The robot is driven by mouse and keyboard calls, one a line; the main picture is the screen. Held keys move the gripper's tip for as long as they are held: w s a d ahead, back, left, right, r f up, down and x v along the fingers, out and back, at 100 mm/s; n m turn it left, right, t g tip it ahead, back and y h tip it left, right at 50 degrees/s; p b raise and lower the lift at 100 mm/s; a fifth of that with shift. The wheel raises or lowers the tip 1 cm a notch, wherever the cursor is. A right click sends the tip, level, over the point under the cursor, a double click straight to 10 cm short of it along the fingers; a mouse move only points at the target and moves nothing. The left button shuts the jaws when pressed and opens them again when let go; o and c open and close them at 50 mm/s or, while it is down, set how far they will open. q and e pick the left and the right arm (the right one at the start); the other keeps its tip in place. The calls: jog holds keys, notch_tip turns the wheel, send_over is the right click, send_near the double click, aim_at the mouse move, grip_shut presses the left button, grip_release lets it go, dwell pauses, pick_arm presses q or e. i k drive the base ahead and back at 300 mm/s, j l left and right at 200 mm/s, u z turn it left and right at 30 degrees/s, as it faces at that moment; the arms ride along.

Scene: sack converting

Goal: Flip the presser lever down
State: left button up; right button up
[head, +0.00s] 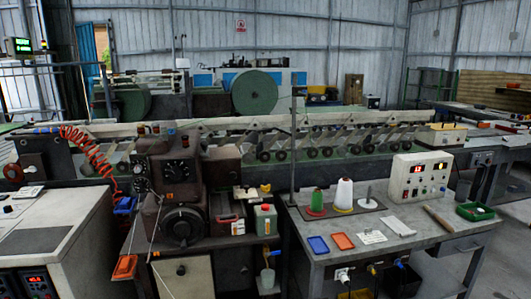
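A dark brown machine head (172,172), which looks like the sack sewing machine, stands left of centre with a round handwheel (182,226) low on its front. It has knobs on its upper face. I cannot pick out the presser lever with certainty at this distance, nor tell whether it is up or down. Neither of my grippers is in view.
A grey workbench (400,225) at right holds a green thread cone (317,200), a white cone (344,194), small trays and a white control box (420,177). A red coiled hose (88,150) hangs left of the machine. A white cabinet (75,225) stands front left.

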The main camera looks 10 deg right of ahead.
aim_at(204, 144)
jog(key=i+l, duration=0.2)
jog(key=l, duration=0.2)
jog(key=i+l+u, duration=0.1)
jog(key=i+l, duration=0.15)
jog(key=l, duration=0.15)
jog(key=i+l+u, duration=0.1)
jog(key=l, duration=0.3)
jog(key=i+l+u, duration=0.15)
jog(key=i, duration=0.8)
